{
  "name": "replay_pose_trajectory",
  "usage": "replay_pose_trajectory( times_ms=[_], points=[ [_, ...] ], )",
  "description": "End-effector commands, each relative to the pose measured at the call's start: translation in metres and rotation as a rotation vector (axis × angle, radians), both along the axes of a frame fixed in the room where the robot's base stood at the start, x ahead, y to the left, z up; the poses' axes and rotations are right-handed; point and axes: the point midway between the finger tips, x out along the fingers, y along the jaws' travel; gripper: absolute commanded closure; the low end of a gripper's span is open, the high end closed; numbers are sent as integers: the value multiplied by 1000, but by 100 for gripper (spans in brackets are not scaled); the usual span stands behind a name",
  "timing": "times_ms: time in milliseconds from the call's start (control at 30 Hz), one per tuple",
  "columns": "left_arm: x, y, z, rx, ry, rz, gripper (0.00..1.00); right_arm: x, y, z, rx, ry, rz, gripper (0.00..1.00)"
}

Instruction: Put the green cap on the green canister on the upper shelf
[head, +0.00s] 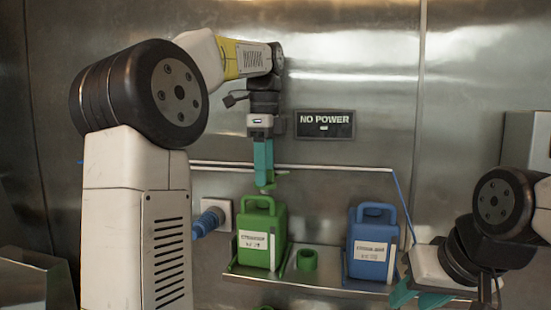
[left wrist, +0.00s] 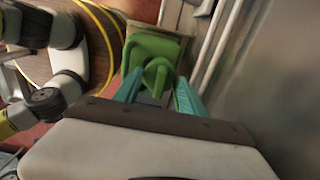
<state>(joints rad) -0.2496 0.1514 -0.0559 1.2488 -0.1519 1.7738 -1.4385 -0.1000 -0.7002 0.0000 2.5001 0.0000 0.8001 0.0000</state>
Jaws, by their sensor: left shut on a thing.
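The green canister (head: 277,222) stands upright on the upper shelf (head: 310,281), with a white label on its front and a loop handle on top. My left gripper (head: 265,184) points down just above it, its teal fingers shut on a small green piece, the green cap (head: 271,184), mostly hidden by the fingers. In the left wrist view, green shapes (left wrist: 158,75) show between and beyond the fingertips; cap and handle are hard to tell apart there. The canister's opening is not clearly visible. My right gripper (head: 418,296) is open and empty at the lower right.
A short green ring-shaped piece (head: 307,259) lies on the shelf right of the canister. A blue canister (head: 372,232) stands further right. A light rail (head: 330,169) runs along the wall behind. A blue hose connector (head: 207,223) is at the left, below a "NO POWER" sign (head: 324,124).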

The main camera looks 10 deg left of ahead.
Motion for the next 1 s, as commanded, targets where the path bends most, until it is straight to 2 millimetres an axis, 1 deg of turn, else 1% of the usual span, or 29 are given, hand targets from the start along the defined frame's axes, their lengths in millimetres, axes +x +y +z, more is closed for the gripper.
replay_pose_trajectory(
  times_ms=[1000],
  points=[
    [0, 0, -7, 0, -2, 0, 91, 0, 0, 0, 0, 0, 0, 64]
  ],
)
